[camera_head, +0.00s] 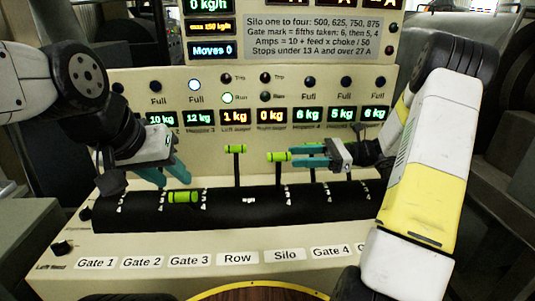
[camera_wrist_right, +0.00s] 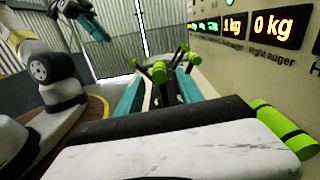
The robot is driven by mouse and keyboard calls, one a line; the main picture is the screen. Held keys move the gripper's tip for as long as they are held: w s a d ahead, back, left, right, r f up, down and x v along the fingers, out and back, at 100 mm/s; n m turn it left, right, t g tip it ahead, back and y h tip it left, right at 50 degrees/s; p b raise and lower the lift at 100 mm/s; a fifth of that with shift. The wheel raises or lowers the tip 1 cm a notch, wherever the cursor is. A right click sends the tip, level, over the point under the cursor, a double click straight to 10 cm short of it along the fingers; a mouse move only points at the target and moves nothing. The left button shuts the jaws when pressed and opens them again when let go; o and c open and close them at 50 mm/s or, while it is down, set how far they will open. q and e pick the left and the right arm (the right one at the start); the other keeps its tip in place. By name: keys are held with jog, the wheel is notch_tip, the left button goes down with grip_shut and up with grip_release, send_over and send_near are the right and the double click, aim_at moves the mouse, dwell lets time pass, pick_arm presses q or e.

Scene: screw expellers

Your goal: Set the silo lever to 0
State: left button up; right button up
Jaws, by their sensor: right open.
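The silo lever (camera_head: 278,157) has a thin dark stem and a green-yellow handle, and stands raised from the black drum above the "Silo" label (camera_head: 284,255). My right gripper (camera_head: 308,156) is open, its teal fingers just right of that handle; I cannot tell whether they touch. In the right wrist view, several green-tipped levers (camera_wrist_right: 160,72) show beyond and between the spread fingers of my right gripper (camera_wrist_right: 168,92); which is the silo lever is unclear. My left gripper (camera_head: 166,172) appears open and empty above the left part of the drum. The lever's scale marks are too small to read.
The row lever (camera_head: 235,149) stands upright just left of the silo lever. Another green handle (camera_head: 183,197) lies low under my left gripper. A further green handle (camera_wrist_right: 285,130) is close on the right in the wrist view. The display panel (camera_head: 250,90) rises behind.

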aim_at(282, 157)
jog(key=a, duration=0.7)
grip_shut()
dwell(1.3)
